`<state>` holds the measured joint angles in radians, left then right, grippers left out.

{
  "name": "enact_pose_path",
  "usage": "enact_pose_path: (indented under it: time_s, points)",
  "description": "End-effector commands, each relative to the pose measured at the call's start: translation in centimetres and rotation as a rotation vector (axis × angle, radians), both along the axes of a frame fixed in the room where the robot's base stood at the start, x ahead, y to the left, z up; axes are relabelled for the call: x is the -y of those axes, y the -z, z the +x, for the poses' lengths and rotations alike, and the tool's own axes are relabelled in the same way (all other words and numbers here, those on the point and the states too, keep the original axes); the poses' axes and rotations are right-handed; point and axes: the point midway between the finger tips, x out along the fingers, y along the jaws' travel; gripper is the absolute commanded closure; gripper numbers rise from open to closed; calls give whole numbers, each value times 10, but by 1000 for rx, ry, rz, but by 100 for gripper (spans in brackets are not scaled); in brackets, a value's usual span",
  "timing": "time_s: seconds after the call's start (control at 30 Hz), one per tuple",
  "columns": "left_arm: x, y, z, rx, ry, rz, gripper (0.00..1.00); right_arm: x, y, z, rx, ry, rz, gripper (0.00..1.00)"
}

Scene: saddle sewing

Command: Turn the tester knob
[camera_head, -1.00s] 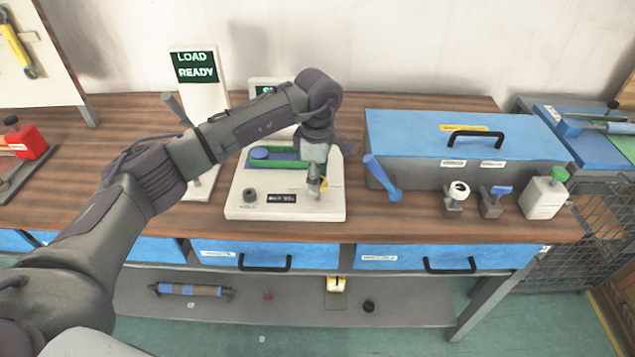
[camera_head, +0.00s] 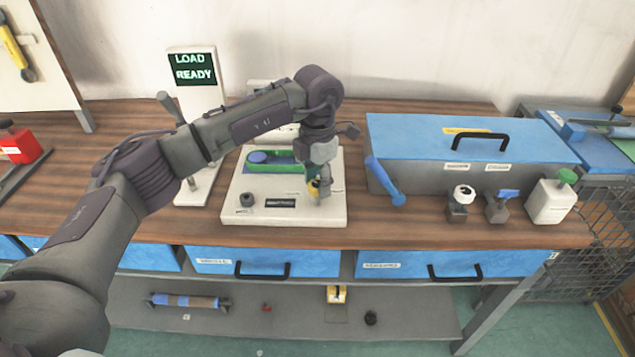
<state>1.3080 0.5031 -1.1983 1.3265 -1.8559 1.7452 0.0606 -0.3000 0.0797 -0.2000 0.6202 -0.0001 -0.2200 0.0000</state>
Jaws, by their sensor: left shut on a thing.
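The tester is a white, flat box (camera_head: 290,215) on the wooden bench, with a green and blue part (camera_head: 268,161) on its top, a small dark round knob (camera_head: 247,199) at its front left and a dark display (camera_head: 281,203) at its front middle. My left gripper (camera_head: 319,193) points down over the tester's right side. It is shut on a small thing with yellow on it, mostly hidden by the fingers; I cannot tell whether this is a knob. My right gripper is not in view.
A white stand with a "LOAD READY" screen (camera_head: 195,68) is behind my left arm. A blue-lidded box (camera_head: 460,140) stands right of the tester, with a blue-handled tool (camera_head: 385,182) at its left end. Small tools and a white bottle (camera_head: 549,202) line the bench front.

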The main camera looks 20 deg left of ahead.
Motion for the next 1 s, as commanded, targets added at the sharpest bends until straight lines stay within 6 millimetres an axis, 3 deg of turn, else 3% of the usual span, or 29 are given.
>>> enact_pose_path:
  time_s: [0.3, 0.8, 0.83, 0.97, 1.0]
  points:
    - [-1, -1, 1, 4, -106, 0, 90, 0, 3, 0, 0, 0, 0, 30]
    - [0, -2, 1, 5, -122, 0, 90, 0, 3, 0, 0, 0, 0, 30]
    - [-1, -2, 1, 5, -122, 0, 52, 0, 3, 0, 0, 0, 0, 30]
    - [0, -2, 1, 4, -121, 0, 31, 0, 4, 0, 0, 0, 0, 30]
    - [0, -1, 1, 4, -121, 0, 30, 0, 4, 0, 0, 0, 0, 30]
